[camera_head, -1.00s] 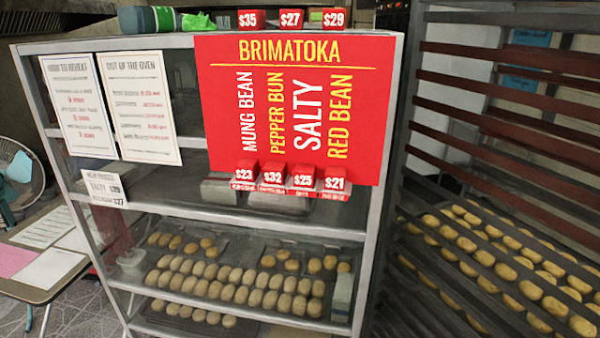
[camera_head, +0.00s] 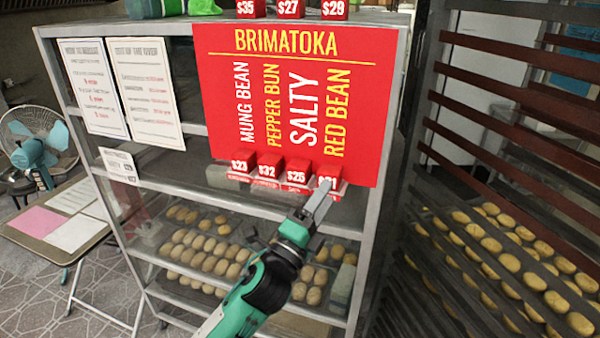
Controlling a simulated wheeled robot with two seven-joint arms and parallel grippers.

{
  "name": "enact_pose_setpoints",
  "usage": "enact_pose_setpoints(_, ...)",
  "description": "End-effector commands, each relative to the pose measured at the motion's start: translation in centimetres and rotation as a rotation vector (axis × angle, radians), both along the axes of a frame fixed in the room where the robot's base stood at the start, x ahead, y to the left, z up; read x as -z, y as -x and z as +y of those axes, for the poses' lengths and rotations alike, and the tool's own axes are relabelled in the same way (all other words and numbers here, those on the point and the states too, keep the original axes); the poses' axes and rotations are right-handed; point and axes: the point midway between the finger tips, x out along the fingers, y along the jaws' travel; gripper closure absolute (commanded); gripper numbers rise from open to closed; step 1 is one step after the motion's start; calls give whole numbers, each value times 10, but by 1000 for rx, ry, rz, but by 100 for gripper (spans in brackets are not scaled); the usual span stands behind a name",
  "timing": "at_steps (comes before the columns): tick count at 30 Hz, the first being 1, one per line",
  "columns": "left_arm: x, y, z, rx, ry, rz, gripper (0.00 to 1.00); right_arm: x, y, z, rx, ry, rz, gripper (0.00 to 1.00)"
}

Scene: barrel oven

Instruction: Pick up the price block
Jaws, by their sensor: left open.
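Red price blocks stand in a row on a ledge at the bottom of the red menu board (camera_head: 300,95): $23 (camera_head: 241,165), $32 (camera_head: 268,167), $25 (camera_head: 298,172) and $21 (camera_head: 328,175). More blocks sit on top of the rack: $35 (camera_head: 250,9), $27 (camera_head: 290,9) and $29 (camera_head: 334,10). My left gripper (camera_head: 319,201) is open, with its tips at the $21 block, overlapping its lower front in the picture. I cannot tell whether they touch. The $21 label is partly covered. My right gripper does not show.
The metal rack (camera_head: 372,230) holds trays of buns (camera_head: 205,262) below the ledge. A slatted rack with more buns (camera_head: 520,255) stands at the right. A table with papers (camera_head: 70,225) and a fan (camera_head: 35,145) are at the left.

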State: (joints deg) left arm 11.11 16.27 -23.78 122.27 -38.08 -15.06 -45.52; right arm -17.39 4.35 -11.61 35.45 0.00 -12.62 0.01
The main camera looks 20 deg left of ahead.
Motion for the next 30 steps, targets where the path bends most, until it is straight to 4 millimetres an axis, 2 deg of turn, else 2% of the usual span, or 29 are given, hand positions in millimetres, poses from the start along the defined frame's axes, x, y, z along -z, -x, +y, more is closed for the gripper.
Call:
enact_pose_setpoints(1,-25,4,-12,15,-81,-109,47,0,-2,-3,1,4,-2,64)
enact_pose_setpoints(6,-89,25,-63,62,-424,-533,47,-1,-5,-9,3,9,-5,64)
enact_pose_setpoints(10,-114,45,-105,90,-738,-906,47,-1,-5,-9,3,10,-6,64)
enact_pose_setpoints(12,-117,54,-123,103,-909,-1108,47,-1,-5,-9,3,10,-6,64)
enact_pose_setpoints(15,-112,62,-142,127,-1150,-1393,47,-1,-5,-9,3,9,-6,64)
enact_pose_setpoints(18,-101,61,-149,163,-1387,-1668,47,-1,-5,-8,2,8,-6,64)
enact_pose_setpoints(22,-85,45,-138,247,-1695,-2004,47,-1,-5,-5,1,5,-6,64)
enact_pose_setpoints(26,-78,17,-104,404,-1996,-2298,47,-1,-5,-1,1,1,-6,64)
enact_pose_setpoints(27,-79,7,-89,-456,2017,2294,47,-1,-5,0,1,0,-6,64)
enact_pose_setpoints(30,-90,-15,-47,-553,1851,2040,47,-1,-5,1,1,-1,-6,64)
